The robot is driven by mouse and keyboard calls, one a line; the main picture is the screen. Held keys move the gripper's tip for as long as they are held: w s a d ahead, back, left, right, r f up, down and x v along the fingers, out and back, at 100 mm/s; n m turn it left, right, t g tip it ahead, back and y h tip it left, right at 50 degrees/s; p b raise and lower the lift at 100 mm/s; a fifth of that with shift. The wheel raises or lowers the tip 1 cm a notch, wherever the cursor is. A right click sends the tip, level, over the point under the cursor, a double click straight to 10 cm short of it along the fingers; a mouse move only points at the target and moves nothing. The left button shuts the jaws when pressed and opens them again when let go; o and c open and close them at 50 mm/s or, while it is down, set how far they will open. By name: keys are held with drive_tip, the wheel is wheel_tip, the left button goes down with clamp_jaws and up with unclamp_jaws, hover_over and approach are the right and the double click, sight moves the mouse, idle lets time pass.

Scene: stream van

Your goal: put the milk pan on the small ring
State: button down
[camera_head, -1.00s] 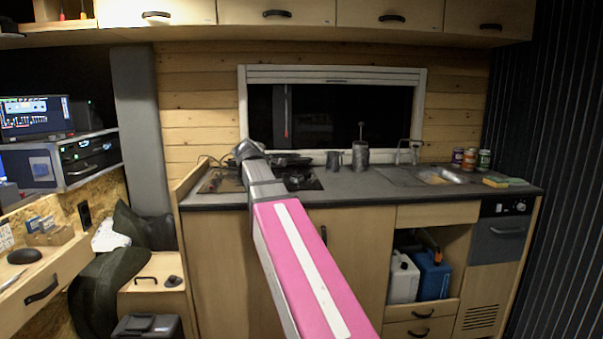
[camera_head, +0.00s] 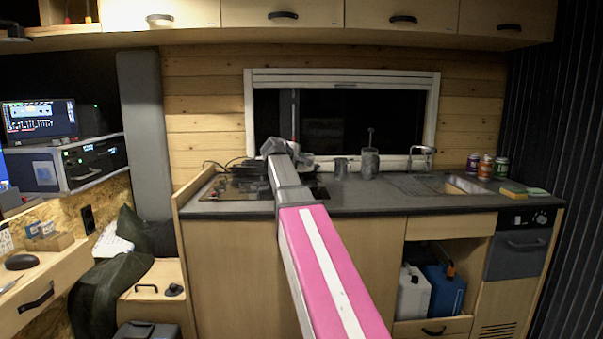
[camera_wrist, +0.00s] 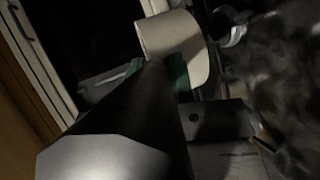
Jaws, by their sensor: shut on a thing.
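My gripper (camera_head: 280,147) is over the cooktop at the left of the counter. In the wrist view the green finger pads of my gripper (camera_wrist: 158,72) are shut on what looks like the handle of the milk pan. The pale, round-walled milk pan (camera_wrist: 172,42) shows just beyond the pads, its rim facing the upper left of that tilted view. In the head view a light grey piece (camera_head: 304,160) beside my wrist is probably the pan. The cooktop (camera_head: 217,189) is partly covered by my arm. I cannot make out the small ring.
A dark pan-like shape (camera_head: 243,168) is at the back of the cooktop. A metal mug (camera_head: 341,167) and a tall plunger pot (camera_head: 370,163) stand to the right. Farther right are the sink (camera_head: 455,185), jars (camera_head: 487,167) and sponges (camera_head: 513,191). The window is behind.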

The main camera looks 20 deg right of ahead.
sight(301, 171)
drive_tip(key=shift+w+d+f, duration=0.75)
drive_tip(key=shift+w+d, duration=0.1)
drive_tip(key=shift+w, duration=0.15)
drive_tip(key=shift+f, duration=2.05)
drive_tip(key=c, duration=1)
unclamp_jaws()
drive_tip(key=v, duration=1.2)
drive_tip(key=shift+s, duration=0.1)
